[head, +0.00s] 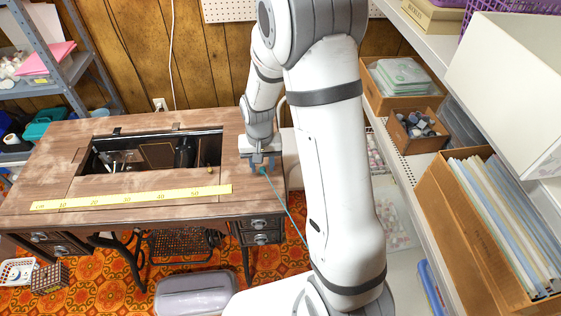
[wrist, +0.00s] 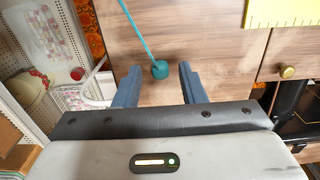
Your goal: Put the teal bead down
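The teal bead (wrist: 160,69) is a small round bead on a teal cord (wrist: 137,32). In the wrist view it shows against the wooden tabletop, between my gripper's blue fingertips, with a gap on each side. My gripper (wrist: 160,72) is open and not touching the bead. In the head view, my gripper (head: 262,163) points down over the right end of the sewing table (head: 110,130), with the bead (head: 262,171) at its fingertips. The cord runs from the bead toward the lower right, past the table's front edge. I cannot tell for certain whether the bead touches the tabletop.
A yellow measuring strip (head: 130,198) lies along the table's front. An open well (head: 155,152) holding dark machine parts is left of my gripper. Shelves with boxes (head: 405,82) stand at the right. Bare wood surrounds the bead.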

